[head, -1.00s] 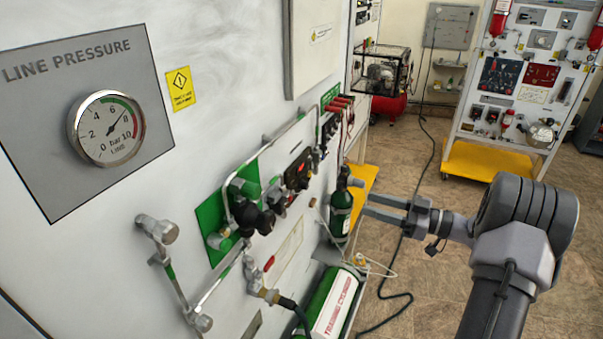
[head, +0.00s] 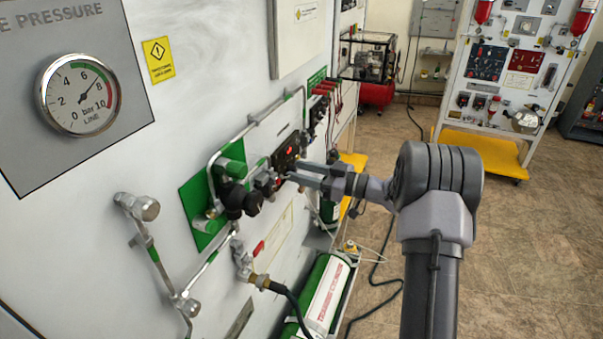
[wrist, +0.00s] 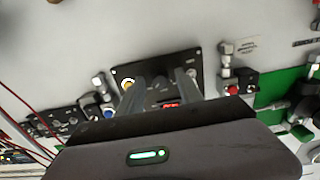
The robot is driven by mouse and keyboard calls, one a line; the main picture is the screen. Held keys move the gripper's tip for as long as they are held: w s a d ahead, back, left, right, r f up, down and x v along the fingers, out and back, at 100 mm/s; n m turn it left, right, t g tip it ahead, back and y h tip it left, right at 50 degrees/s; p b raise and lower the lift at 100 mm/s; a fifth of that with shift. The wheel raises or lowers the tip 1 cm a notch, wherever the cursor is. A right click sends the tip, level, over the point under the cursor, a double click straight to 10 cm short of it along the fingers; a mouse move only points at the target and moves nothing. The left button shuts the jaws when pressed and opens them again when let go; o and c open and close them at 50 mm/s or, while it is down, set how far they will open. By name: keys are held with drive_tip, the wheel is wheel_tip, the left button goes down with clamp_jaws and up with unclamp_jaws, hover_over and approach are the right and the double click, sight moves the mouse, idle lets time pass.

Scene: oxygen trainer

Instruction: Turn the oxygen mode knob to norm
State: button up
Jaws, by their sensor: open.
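A small black control panel (head: 285,155) is on the white wall panel in the head view. It also shows in the wrist view (wrist: 152,73), with a yellow-ringed part (wrist: 127,84) at its left and a small red part (wrist: 170,104) low between the fingers. My gripper (head: 291,172) is in front of this black panel; in the wrist view its two fingers (wrist: 160,84) stand apart with nothing between them. The fingers and palm hide part of the panel. I cannot make out the mode knob, its labels or its setting, nor whether the fingertips touch anything.
Metal pipes and valves on a green plate (head: 196,203) are left of my gripper. A green cylinder (head: 325,290) lies below, with a black hose (head: 292,308). A line pressure gauge (head: 78,96) is at the upper left.

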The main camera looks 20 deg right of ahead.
clamp_jaws()
drive_tip(key=shift+n, duration=0.3)
drive_tip(key=n+b, duration=0.2)
drive_tip(key=n, duration=0.1)
drive_tip(key=shift+f+n, duration=0.15)
drive_tip(key=shift+n, duration=0.15)
drive_tip(key=n+b, duration=1.4)
drive_tip(key=n, duration=0.3)
drive_tip(key=shift+r+n+b, duration=0.2)
drive_tip(key=shift+n+b, duration=0.15)
drive_tip(key=shift+n, duration=0.15)
